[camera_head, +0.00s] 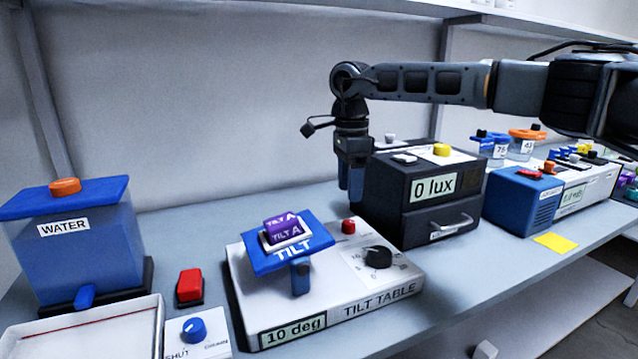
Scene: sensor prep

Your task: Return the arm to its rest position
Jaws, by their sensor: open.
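My arm reaches in from the right in the head view, with its forearm level above the bench. My gripper (351,183) points down at the wrist's end, just left of the black 0 lux box (405,213) and behind the tilt table (345,318). Its two fingers are apart with nothing seen between them. The tilt table's blue plate (262,262) is tilted and carries a purple block marked TILT A (284,229). The table's label reads 10 deg.
A blue-lidded WATER tank (75,250) stands at left, with a white tray (140,325) in front. A red button (190,286) and a blue knob (193,330) sit beside it. A blue box (522,202) and a yellow note (555,242) lie at right. Shelf posts stand behind.

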